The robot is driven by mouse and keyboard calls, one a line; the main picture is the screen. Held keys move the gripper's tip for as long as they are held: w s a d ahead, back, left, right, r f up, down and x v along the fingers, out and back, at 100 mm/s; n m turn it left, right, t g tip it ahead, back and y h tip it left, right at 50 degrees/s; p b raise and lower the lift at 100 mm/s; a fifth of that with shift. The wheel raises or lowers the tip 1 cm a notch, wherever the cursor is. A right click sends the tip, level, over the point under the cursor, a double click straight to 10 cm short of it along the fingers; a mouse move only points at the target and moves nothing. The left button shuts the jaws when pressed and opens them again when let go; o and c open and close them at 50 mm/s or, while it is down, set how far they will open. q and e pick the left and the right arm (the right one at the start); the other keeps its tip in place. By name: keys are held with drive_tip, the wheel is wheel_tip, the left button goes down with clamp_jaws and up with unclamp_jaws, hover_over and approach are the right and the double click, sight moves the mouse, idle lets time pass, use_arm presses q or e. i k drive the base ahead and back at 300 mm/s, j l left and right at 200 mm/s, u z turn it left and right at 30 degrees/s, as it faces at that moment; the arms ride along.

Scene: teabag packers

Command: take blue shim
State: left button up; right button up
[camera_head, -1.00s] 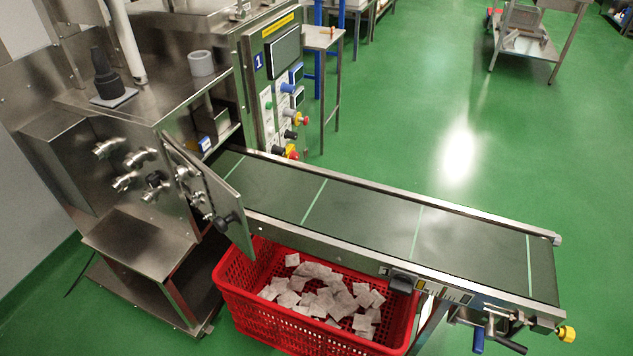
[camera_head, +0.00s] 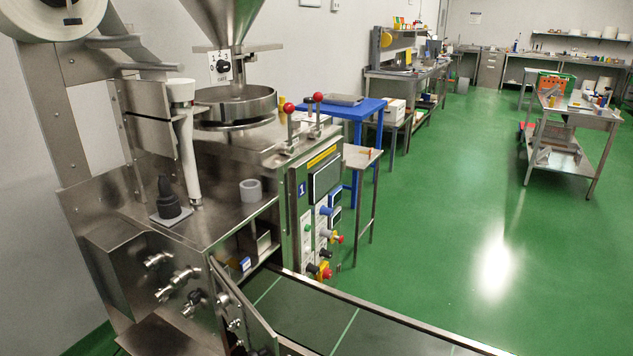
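A small blue item (camera_head: 245,264) shows at the front of the open compartment in the steel packing machine (camera_head: 215,215). It is too small to tell for sure whether it is the blue shim. The machine's hinged door (camera_head: 243,312) stands open in front of the compartment and hides part of it. Neither of my grippers is in view.
A dark conveyor belt (camera_head: 310,318) runs from the machine toward the lower right. A grey ring (camera_head: 251,190) and a black cone-shaped part (camera_head: 168,197) stand on the machine top. A steel cart (camera_head: 580,115) and benches stand farther back. Green floor (camera_head: 440,200) is clear at the right.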

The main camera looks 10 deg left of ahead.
sight(237, 261)
drive_tip(key=j+z, duration=0.15)
drive_tip(key=j, duration=0.3)
drive_tip(key=k+j+z, duration=0.1)
drive_tip(key=j, duration=0.35)
drive_tip(key=k+j+z, duration=0.15)
drive_tip(key=j, duration=0.3)
drive_tip(key=j+z, duration=0.1)
drive_tip(key=j, duration=0.35)
drive_tip(key=k+j+z, duration=0.15)
drive_tip(key=j, duration=0.3)
drive_tip(key=k+j+z, duration=0.1)
drive_tip(key=j, duration=0.3)
drive_tip(key=k, duration=0.05)
